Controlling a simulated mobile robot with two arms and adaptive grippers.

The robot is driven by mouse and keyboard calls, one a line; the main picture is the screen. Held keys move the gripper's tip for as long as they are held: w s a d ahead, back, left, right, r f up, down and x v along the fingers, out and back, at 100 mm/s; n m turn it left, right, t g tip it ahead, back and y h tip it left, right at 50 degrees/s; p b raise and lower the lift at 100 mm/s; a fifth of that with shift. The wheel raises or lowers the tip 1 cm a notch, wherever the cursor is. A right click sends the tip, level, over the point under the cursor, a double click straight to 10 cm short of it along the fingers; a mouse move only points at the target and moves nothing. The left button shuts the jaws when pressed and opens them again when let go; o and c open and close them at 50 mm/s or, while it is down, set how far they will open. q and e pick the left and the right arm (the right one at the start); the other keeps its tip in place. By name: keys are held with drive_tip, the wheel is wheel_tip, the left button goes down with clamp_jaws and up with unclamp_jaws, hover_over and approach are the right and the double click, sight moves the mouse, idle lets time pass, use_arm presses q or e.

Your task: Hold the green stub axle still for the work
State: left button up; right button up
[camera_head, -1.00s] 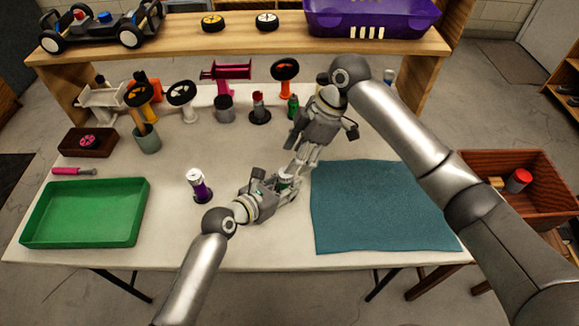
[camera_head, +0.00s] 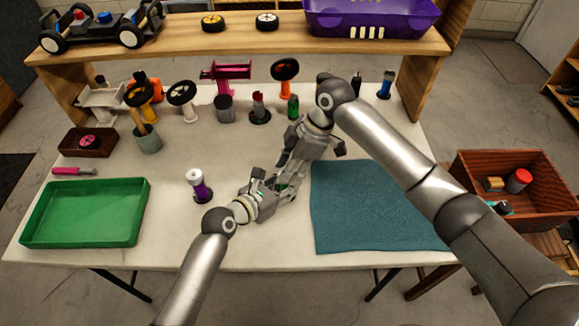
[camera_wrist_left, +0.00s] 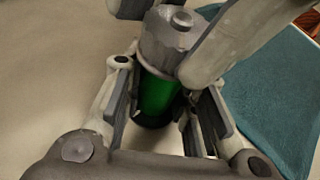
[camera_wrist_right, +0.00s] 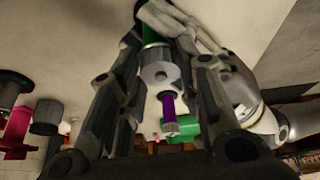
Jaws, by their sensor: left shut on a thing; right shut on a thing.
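The green stub axle (camera_wrist_left: 155,98) stands between the fingers of my left gripper, a green cylinder with a grey metal top (camera_wrist_left: 170,40). In the head view it is mostly hidden by the grippers. My left gripper (camera_head: 280,190) is shut on its green body, low over the table. My right gripper (camera_head: 288,180) comes from above and behind and is shut at the grey top; in the right wrist view its fingers (camera_wrist_right: 160,80) flank that grey part, with green beyond it. The exact contact of the right fingers is partly hidden.
A purple stub axle (camera_head: 199,186) stands left of my left gripper. A green tray (camera_head: 85,212) lies at left and a teal mat (camera_head: 375,207) at right. Several parts stand along the back below a wooden shelf (camera_head: 240,45). A wooden crate (camera_head: 520,205) is at the right.

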drive_tip(key=shift+c, duration=0.7)
drive_tip(key=shift+s+m+t, duration=0.1)
drive_tip(key=shift+m+t, duration=0.35)
drive_tip(key=shift+m, duration=0.75)
drive_tip(key=shift+s+m+t, duration=0.1)
drive_tip(key=shift+m+t, duration=0.35)
drive_tip(key=shift+m, duration=0.75)
drive_tip(key=o, duration=1)
drive_tip(key=v, duration=1.2)
drive_tip(key=shift+a, duration=0.2)
